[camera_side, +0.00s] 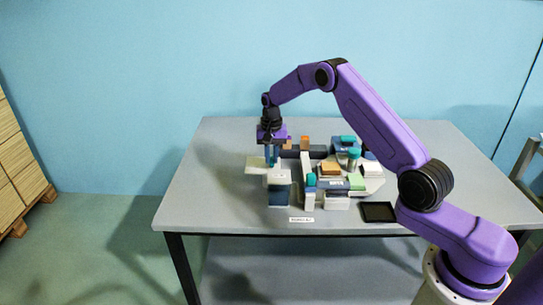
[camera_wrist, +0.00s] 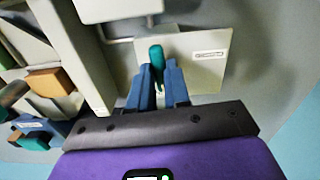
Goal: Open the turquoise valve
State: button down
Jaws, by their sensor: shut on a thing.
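The turquoise valve handle (camera_wrist: 157,57) is a slim rounded lever in front of a pale plate in the wrist view. My gripper (camera_wrist: 158,76) has its two blue fingers on either side of the lever, shut on it. In the side view my gripper (camera_side: 271,160) points straight down at the left part of the cluttered set-up. The lever is too small and too covered by the fingers to make out there. The valve's body and pivot are mostly hidden, so I cannot tell how far it is turned.
The pale plate (camera_wrist: 208,70) carries a small label. Another turquoise-topped part (camera_side: 311,180) stands to the right of my gripper, among several blocks. A black tray (camera_side: 378,212) lies near the front edge. The left part of the grey table (camera_side: 195,195) is clear.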

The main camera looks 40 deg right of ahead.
aim_at(271, 160)
jog(key=shift+m, duration=0.5)
jog(key=c, duration=1.1)
grip_release()
jog(key=shift+r, duration=0.1)
notch_tip(271, 160, up, 17)
jog(key=shift+r, duration=0.15)
